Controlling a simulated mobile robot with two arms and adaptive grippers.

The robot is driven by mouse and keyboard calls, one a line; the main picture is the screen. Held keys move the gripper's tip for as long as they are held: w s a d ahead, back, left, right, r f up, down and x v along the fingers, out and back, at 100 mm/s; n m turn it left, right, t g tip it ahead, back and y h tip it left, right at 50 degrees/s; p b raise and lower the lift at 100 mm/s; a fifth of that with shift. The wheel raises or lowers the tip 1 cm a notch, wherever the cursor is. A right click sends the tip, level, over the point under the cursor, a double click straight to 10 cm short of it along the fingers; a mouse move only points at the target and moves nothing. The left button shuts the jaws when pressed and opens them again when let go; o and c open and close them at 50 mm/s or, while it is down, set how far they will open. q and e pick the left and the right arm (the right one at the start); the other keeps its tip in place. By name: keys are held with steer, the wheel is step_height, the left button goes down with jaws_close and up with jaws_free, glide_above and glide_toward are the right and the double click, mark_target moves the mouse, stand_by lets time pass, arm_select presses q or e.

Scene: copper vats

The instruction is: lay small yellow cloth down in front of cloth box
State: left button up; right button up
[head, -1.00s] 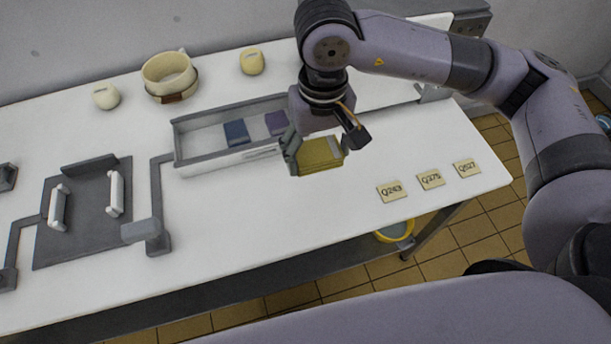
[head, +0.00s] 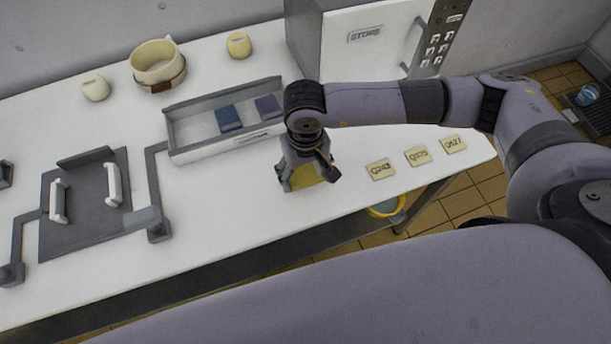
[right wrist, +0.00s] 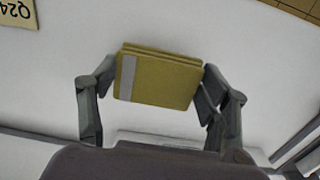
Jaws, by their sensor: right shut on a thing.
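The small yellow cloth (head: 331,175) is a folded square pad. It is partly hidden under my right gripper (head: 305,178) in the head view. The right wrist view shows the cloth (right wrist: 158,80) between the two fingers of that gripper (right wrist: 152,92), which is shut on it. The cloth is at or just above the white table; contact is unclear. The cloth box (head: 205,150) is a long grey-white open tray holding a blue cloth (head: 229,118) and a purple cloth (head: 268,106). The yellow cloth is in front of the box's right end. My left gripper is not in view.
Number cards (head: 381,169) lie right of the gripper. A grey plate with white handles (head: 112,184) and a bent grey bar (head: 152,180) are at left. A cream pot (head: 157,66) and a cabinet marked STORE (head: 365,45) stand behind.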

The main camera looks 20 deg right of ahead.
mark_target(306, 174)
step_height(306, 174, down, 4)
steer(key=shift+r+p, duration=0.25)
steer(key=shift+p, duration=0.05)
steer(key=shift+f, duration=0.2)
steer(key=o, duration=1)
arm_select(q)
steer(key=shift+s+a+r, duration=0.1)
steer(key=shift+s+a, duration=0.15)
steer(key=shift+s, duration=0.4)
arm_select(e)
steer(key=shift+r, duration=0.25)
steer(key=shift+w+r, duration=0.1)
steer(key=shift+r, duration=0.2)
arm_select(q)
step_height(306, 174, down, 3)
steer(key=b, duration=0.3)
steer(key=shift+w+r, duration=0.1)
arm_select(e)
step_height(306, 174, up, 11)
steer(key=shift+r, duration=0.1)
